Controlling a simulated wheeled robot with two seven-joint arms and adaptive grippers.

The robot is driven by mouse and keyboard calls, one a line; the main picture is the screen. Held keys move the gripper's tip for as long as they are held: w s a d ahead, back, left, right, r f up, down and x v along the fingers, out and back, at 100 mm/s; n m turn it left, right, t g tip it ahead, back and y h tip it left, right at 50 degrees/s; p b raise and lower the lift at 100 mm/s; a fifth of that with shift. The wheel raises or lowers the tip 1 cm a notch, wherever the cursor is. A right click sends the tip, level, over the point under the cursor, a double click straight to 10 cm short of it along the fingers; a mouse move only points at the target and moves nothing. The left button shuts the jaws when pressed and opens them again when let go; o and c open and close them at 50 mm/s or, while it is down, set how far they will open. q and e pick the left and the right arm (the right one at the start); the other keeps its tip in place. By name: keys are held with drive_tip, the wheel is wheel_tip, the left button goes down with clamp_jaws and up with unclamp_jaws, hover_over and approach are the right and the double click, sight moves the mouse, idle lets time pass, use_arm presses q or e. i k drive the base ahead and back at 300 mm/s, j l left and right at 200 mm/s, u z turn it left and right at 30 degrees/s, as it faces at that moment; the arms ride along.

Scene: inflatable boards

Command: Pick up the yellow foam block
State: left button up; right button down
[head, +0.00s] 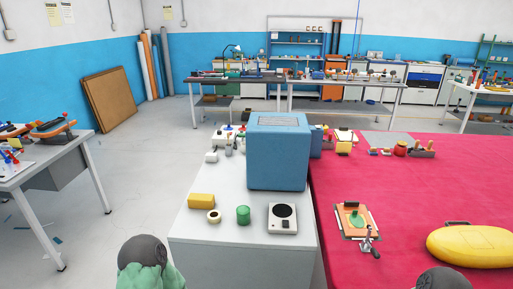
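A yellow foam block (201,200) lies at the left front of the grey-white bench (185,228). A pale ring-shaped roll (214,216) lies just in front of it, and a green cylinder (243,215) stands to its right. A smaller yellowish block (344,148) sits farther back on the red surface. Parts of my two arms show at the bottom edge, in front of the bench and the red table. Neither of my grippers is in view, so their fingers cannot be seen.
A large blue box (278,155) stands behind the block to the right. A white device with a dark disc (282,218) sits at the front right. A yellow inflatable (470,246) and a clamped orange board (354,220) lie on the red table (400,190).

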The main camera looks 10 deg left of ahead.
sight(195, 200)
drive_tip(key=i+j, duration=0.1)
drive_tip(key=j, duration=0.35)
drive_tip(key=i+j+u, duration=0.1)
drive_tip(key=j, duration=0.35)
drive_tip(key=i+j, duration=0.15)
drive_tip(key=j, duration=0.25)
